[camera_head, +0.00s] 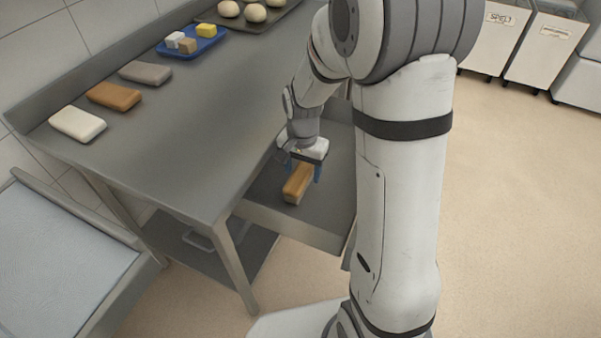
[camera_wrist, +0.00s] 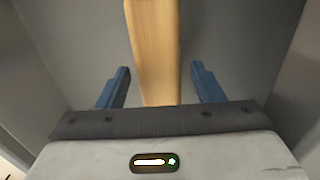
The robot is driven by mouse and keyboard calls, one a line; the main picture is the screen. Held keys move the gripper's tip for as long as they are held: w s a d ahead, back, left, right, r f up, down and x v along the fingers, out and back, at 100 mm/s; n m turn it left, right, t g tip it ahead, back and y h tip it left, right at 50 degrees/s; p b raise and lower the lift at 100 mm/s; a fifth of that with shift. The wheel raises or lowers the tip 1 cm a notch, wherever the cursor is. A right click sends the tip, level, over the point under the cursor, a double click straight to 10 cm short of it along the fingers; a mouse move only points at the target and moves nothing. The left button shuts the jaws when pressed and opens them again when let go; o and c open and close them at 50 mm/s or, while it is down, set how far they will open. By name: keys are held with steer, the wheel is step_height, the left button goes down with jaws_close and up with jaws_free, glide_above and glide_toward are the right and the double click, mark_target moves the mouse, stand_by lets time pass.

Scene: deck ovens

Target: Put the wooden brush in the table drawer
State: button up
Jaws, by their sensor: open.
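The wooden brush (camera_head: 297,184) lies in the open table drawer (camera_head: 328,200), a grey metal tray pulled out from under the table. In the wrist view the brush (camera_wrist: 155,45) is a long light-wood bar between the two blue fingers, with a gap on each side. My gripper (camera_head: 304,172) points down into the drawer over the brush's far end. It is open, and its fingers (camera_wrist: 160,85) stand apart from the wood. The near end of the brush in the wrist view is hidden behind the gripper body.
The steel table (camera_head: 190,120) holds a white block (camera_head: 77,124), a brown block (camera_head: 114,96), a grey block (camera_head: 145,73), a blue tray (camera_head: 205,47) and a dough tray (camera_head: 285,15). White bins stand at the back right. The floor at right is clear.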

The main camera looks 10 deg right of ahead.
mark_target(303, 170)
step_height(303, 170, up, 9)
steer(key=shift+f+p, duration=0.15)
steer(key=shift+p, duration=0.35)
steer(key=s+d+r+n+t, duration=0.1)
steer(key=s+r+n, duration=0.2)
steer(key=s, duration=0.5)
steer(key=s+d+r+n+t, duration=0.1)
steer(key=s+r+n, duration=0.2)
steer(key=s, duration=0.5)
steer(key=shift+s+d+r+n, duration=0.2)
steer(key=shift+d+n, duration=0.2)
steer(key=shift+n, duration=0.2)
